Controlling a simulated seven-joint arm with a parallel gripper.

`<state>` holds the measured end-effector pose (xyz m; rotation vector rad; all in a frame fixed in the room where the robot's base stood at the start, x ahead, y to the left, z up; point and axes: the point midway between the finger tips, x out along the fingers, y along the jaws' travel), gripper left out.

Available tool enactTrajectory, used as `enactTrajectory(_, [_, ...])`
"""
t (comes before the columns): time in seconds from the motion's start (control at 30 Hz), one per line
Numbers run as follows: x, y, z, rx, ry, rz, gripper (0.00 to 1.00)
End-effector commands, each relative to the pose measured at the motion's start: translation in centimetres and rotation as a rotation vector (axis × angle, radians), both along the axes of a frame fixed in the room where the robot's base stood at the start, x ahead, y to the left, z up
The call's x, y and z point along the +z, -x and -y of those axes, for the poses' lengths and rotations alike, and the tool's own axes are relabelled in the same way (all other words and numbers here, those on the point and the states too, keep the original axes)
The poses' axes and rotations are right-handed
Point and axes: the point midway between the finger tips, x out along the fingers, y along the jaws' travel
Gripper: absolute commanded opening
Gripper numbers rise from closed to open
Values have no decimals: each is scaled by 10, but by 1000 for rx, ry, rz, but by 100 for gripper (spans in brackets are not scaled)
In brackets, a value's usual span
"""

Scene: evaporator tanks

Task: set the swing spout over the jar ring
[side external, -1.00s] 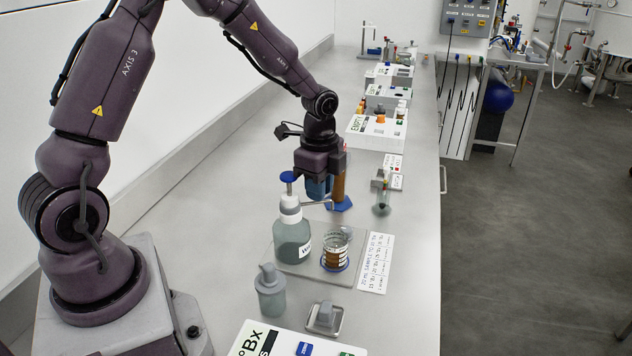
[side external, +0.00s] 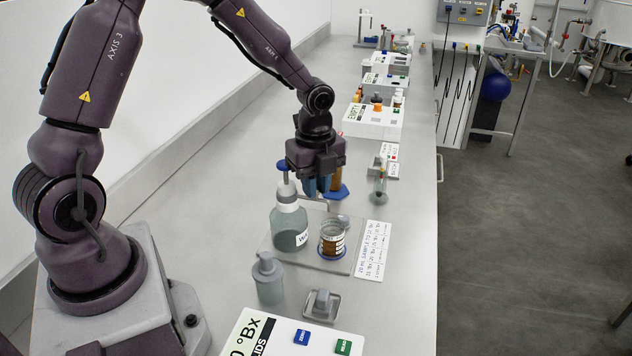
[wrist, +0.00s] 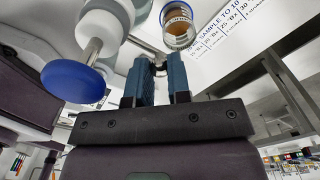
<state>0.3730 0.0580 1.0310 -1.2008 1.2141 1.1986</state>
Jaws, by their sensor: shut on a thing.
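The dispenser bottle (side external: 290,228) has a white collar, a blue pump knob (side external: 283,164) and a thin swing spout (side external: 311,199). The spout points right from the neck. My gripper (side external: 319,192) has its blue fingers closed around the outer part of the spout. The fingers also show in the wrist view (wrist: 161,70), close together with a small grey piece between them. The jar (side external: 332,243) of amber liquid stands beside the bottle, at the blue jar ring (side external: 333,257). In the wrist view the jar (wrist: 178,25) is just beyond the fingertips. The spout's outlet is mostly hidden by the fingers.
A printed sample card (side external: 373,250) lies right of the jar. A grey pump bottle (side external: 268,279) and a small tray (side external: 322,305) are nearer the camera. A brown cylinder on a blue base (side external: 338,191) stands close behind my gripper. Bench left of the bottle is clear.

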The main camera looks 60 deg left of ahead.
Motion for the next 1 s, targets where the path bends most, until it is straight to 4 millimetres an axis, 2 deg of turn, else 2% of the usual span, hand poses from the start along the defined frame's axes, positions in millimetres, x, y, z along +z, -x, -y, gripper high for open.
enactTrajectory(0.33, [1,1,0,-5,-1,-2,0])
enactTrajectory(0.37, [1,1,0,-5,-1,-2,25])
enactTrajectory(0.43, [1,1,1,-5,-1,-2,41])
enactTrajectory(0.47, [0,1,1,-4,-1,-2,44])
enactTrajectory(0.77, [2,0,0,-3,-1,-1,44])
enactTrajectory(0.87, [11,0,0,-2,-2,1,44])
enactTrajectory(1.0, [36,-1,0,-2,-3,4,44])
